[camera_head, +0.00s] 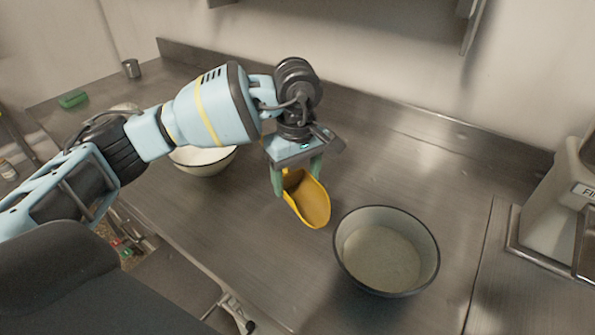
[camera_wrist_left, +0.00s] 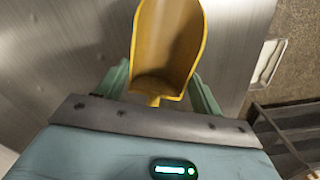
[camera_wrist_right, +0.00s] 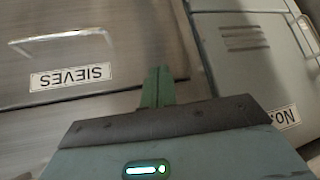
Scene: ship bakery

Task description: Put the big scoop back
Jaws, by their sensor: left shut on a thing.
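The big scoop (camera_head: 311,205) is yellow, with its open trough tilted down to the right above the steel counter. My left gripper (camera_head: 297,178) is shut on its handle end. In the left wrist view the scoop (camera_wrist_left: 168,40) extends out beyond the green fingers, and its handle is mostly hidden. My right gripper (camera_wrist_right: 158,88) shows only in the right wrist view. Its green fingers are together, with nothing visible between them, in front of cabinet fronts.
A dark-rimmed bowl (camera_head: 388,284) stands just right of the scoop. Another pale bowl (camera_head: 205,166) is partly behind my left arm. A labelled pale bin (camera_head: 560,205) is at the right edge. A green block (camera_head: 73,99) and metal cup (camera_head: 131,68) are far left. Counter behind the scoop is clear.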

